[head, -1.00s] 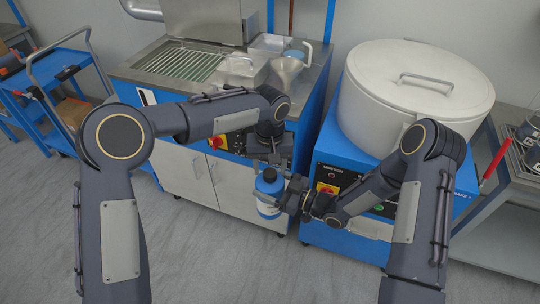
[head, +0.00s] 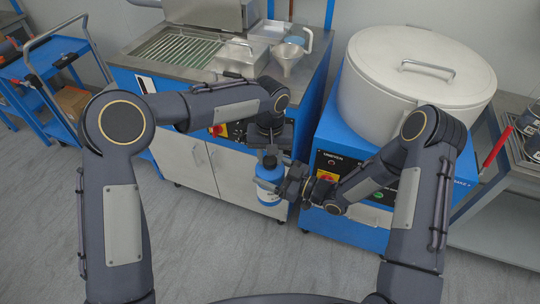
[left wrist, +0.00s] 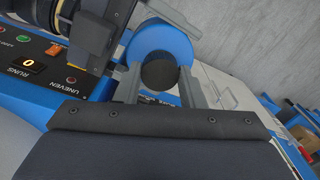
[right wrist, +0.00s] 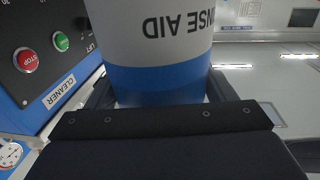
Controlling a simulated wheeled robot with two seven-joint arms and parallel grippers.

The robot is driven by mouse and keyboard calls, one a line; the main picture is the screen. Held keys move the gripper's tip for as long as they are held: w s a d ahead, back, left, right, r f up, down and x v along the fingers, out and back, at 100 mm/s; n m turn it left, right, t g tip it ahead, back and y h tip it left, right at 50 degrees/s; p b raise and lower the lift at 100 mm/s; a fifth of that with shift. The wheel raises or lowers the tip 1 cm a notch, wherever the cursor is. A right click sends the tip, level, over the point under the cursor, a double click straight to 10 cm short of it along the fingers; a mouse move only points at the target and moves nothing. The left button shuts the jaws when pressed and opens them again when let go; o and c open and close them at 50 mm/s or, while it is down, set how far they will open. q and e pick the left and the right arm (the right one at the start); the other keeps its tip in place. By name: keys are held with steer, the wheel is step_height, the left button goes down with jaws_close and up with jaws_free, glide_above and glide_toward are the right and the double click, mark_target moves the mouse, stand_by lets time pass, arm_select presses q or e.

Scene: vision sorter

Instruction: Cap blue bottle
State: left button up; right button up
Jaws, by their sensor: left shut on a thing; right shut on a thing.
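The blue bottle (head: 268,184), white with a blue shoulder and base, is upright in the air in front of the machines. My right gripper (head: 285,187) is shut around its body from the right. In the right wrist view the bottle (right wrist: 160,85) fills the space between the fingers, its label upside down. My left gripper (head: 270,150) is directly above the bottle, pointing down. It is shut on a dark round cap (left wrist: 160,74), seen over the bottle's blue shoulder (left wrist: 158,38) in the left wrist view. The bottle's mouth is hidden; I cannot tell whether the cap touches it.
A steel sink unit with a white-doored cabinet (head: 213,165) stands behind. A large lidded pot (head: 415,75) sits on a blue machine (head: 328,158) at the right. A blue cart (head: 62,72) stands at the left. The floor (head: 210,240) in front is clear.

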arm_select(q)
steer(key=m, duration=0.6)
steer(key=shift+m, duration=0.3)
steer(key=m, duration=0.4)
steer(key=o, duration=1.1)
steer(key=shift+r, duration=0.1)
steer(key=shift+r, duration=2.15)
steer(key=shift+c, duration=0.5)
